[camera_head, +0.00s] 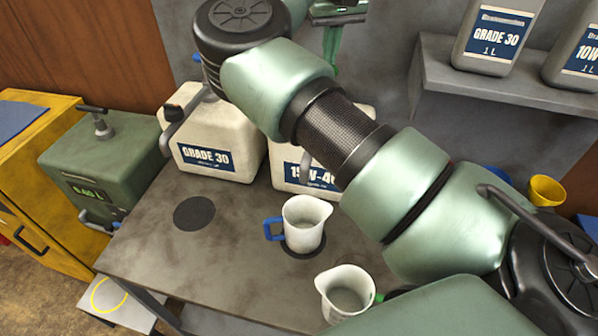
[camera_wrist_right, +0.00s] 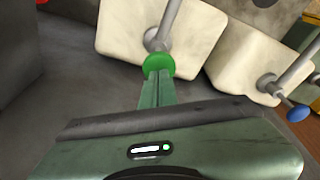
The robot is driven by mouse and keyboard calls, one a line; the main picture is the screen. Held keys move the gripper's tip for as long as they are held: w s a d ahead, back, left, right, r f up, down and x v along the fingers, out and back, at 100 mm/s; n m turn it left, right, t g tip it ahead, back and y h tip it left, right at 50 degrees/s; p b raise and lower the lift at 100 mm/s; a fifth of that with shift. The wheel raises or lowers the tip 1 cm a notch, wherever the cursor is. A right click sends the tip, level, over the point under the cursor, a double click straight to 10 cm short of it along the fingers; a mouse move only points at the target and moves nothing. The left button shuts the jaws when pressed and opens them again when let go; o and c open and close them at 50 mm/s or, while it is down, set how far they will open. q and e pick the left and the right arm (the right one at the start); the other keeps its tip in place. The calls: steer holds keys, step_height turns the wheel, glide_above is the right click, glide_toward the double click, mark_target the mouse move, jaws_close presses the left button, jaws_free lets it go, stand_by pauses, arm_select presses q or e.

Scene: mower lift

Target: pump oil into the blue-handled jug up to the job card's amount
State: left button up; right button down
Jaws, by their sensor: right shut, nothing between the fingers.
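The blue-handled jug (camera_head: 305,224) stands upright on a dark round pad on the bench, in front of the 15W-40 container (camera_head: 290,172). Its oil level cannot be read. The GRADE 30 container (camera_head: 207,135) stands to the left, its top partly behind my arm. My right gripper (camera_head: 331,62) is shut and empty at the top of the head view, behind my arm. In the right wrist view, its fingers (camera_wrist_right: 157,92) point at a green knob (camera_wrist_right: 158,65) by one container's pump; contact is unclear. A blue knob (camera_wrist_right: 299,112) shows on the other pump. My left gripper is not in view.
A second white jug (camera_head: 345,291) with a green handle stands at the front, partly hidden. A bare round pad (camera_head: 194,213) lies left. A green tank (camera_head: 104,165) with a display stands at far left. A shelf (camera_head: 510,95) holds 1 L cans; a yellow cup (camera_head: 547,190) is right.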

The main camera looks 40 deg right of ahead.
steer(key=shift+f+b, duration=1.85)
steer(key=shift+f, duration=1.1)
steer(key=shift+r, duration=0.15)
steer(key=shift+r+p, duration=2.45)
steer(key=shift+r, duration=0.7)
steer(key=shift+f, duration=0.15)
steer(key=shift+f+b, duration=2.2)
steer(key=shift+f, duration=0.9)
steer(key=shift+r, duration=0.1)
steer(key=shift+r+p, duration=2.3)
steer(key=shift+r, duration=0.85)
